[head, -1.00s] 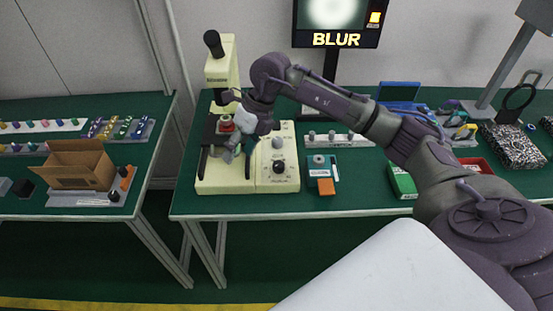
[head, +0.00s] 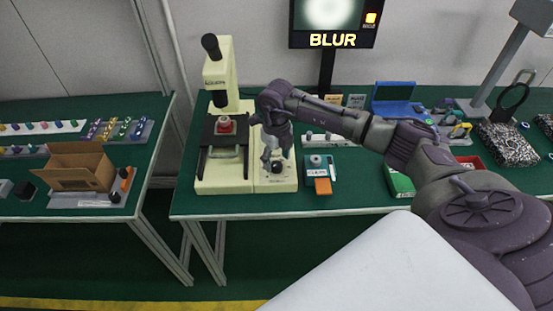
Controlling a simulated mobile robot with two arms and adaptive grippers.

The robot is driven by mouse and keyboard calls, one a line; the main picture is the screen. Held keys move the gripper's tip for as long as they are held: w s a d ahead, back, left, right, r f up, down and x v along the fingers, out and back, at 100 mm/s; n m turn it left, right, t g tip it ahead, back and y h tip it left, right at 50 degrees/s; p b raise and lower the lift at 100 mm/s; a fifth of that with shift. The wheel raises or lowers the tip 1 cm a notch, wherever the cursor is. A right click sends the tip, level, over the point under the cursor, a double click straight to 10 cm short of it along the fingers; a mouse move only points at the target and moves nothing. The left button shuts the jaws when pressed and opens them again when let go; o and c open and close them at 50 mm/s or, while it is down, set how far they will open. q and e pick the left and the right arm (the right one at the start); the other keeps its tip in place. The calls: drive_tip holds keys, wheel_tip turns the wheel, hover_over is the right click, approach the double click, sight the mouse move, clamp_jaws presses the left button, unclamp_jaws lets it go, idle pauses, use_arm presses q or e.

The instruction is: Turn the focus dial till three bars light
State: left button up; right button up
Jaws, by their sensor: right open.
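The cream microscope (head: 218,75) stands on the green bench, its eyepiece at the top and a red-and-white piece (head: 225,124) on its dark stage. A control box (head: 284,184) joins its right side, with a black dial (head: 278,168) low on its face. My right gripper (head: 276,162) is open and points down at the dial, fingers around or just above it; contact cannot be told. The monitor (head: 332,20) shows a blurred white disc, the word BLUR and a small orange patch at right; separate bars are too small to tell. My left gripper is not in view.
An open cardboard box (head: 76,170) sits on the left bench. A gap separates the benches.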

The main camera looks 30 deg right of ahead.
drive_tip(key=shift+f, duration=0.8)
drive_tip(key=c, duration=1.2)
drive_tip(key=shift+o, duration=0.3)
drive_tip(key=shift+m, duration=0.3)
